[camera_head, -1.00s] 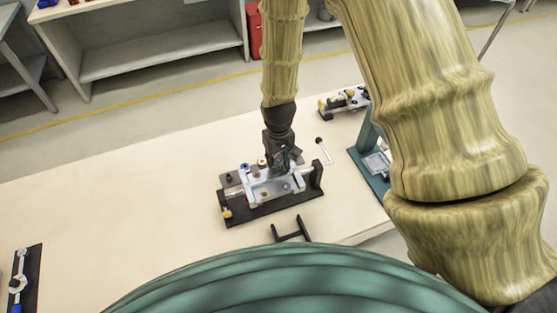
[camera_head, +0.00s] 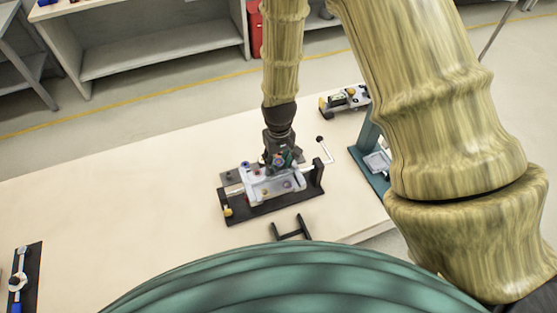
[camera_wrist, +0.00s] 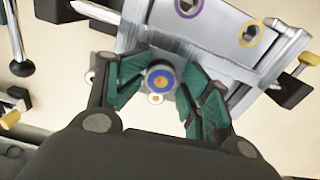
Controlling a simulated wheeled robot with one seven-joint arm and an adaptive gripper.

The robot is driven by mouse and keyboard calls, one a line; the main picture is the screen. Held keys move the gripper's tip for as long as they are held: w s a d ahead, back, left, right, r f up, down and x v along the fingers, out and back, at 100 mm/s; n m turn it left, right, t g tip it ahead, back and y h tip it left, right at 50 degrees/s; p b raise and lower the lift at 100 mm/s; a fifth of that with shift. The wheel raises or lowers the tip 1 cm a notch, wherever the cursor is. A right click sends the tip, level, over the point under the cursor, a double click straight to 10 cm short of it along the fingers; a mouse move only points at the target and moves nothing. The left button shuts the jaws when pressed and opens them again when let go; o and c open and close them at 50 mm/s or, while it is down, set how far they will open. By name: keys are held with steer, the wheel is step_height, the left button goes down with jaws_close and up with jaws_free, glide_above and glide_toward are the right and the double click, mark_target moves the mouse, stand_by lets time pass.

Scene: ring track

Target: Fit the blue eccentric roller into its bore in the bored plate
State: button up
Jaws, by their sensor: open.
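The bored plate (camera_head: 262,190) is a pale metal block in a dark fixture on the bench. In the wrist view, the plate (camera_wrist: 222,48) shows a purple-ringed and a yellow-ringed opening near the top. My gripper (camera_head: 280,168) is low over the plate's far side. In the wrist view my gripper (camera_wrist: 165,92) is open, its green pads apart on either side of the blue roller. The roller (camera_wrist: 161,80) shows a blue ring with an orange centre. A small pale ring is beside it. I cannot tell how deep the roller sits; the pads partly hide its surroundings.
A crank with a black ball knob (camera_head: 319,139) rises right of the fixture. A small black stand (camera_head: 291,229) lies in front. A teal device (camera_head: 372,165) and another fixture (camera_head: 345,100) are at right. The bench's left middle (camera_head: 110,215) is clear.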

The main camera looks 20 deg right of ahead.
mark_target(279, 162)
step_height(279, 162, up, 12)
stand_by(0.8)
stand_by(0.5)
